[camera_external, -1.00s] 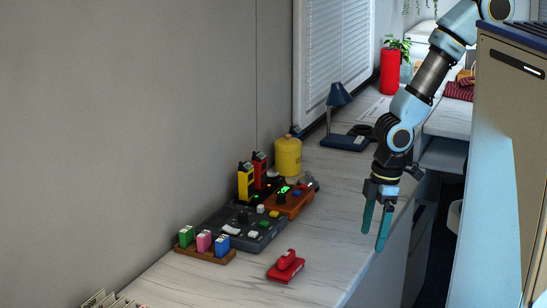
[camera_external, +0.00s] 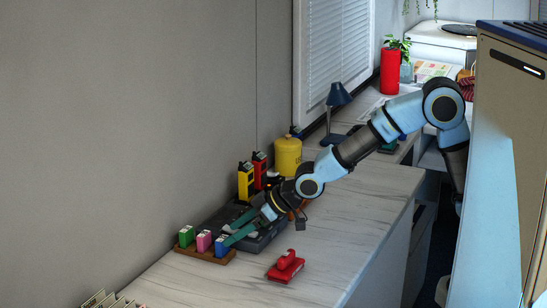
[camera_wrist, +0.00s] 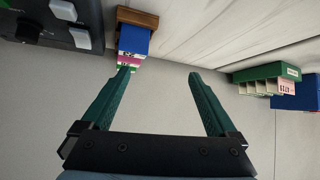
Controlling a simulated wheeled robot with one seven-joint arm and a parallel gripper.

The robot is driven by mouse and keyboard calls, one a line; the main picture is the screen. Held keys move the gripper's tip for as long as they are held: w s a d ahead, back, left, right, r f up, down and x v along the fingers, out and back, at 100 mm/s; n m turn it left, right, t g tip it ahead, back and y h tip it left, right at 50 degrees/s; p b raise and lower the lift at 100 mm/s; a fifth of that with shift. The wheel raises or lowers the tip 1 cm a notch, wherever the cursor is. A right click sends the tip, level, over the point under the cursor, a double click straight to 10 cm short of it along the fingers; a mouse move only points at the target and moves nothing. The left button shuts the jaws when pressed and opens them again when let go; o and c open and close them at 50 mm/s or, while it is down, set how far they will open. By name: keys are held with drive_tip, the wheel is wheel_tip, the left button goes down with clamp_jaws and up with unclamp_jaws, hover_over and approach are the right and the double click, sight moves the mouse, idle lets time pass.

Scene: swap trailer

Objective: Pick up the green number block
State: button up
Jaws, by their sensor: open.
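The green number block (camera_external: 186,235) stands at the left end of a brown wooden holder (camera_external: 210,257), beside a pink block (camera_external: 204,240) and a blue block (camera_external: 222,245). My gripper (camera_external: 231,232) is open and empty, with its green fingers reaching toward the row from the right, close to the blue block. In the wrist view my gripper's fingers (camera_wrist: 160,72) are spread apart with nothing between them. The blue block (camera_wrist: 134,40) is in front of the left finger, with the pink block (camera_wrist: 131,60) behind it. The green block is mostly hidden there.
A dark control panel (camera_external: 270,238) lies beside the holder, partly under my arm. A red stapler-like object (camera_external: 286,266) sits on the counter in front. Yellow and red radios (camera_external: 245,180) and a yellow canister (camera_external: 287,156) stand behind. The right side of the counter is clear.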

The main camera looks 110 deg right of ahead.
drive_tip(key=m+t+h+b, duration=0.1)
drive_tip(key=h+b, duration=0.1)
drive_tip(key=b, duration=0.2)
approach(189, 229)
drive_tip(key=shift+f, duration=0.5)
drive_tip(key=shift+w+d, duration=0.25)
drive_tip(key=shift+w, duration=0.05)
drive_tip(key=x, duration=1)
drive_tip(key=shift+w+r, duration=0.1)
drive_tip(key=shift+r, duration=0.05)
drive_tip(key=shift+a, duration=0.1)
drive_tip(key=c, duration=1.3)
drive_tip(key=shift+c, duration=0.6)
drive_tip(key=shift+r, duration=0.1)
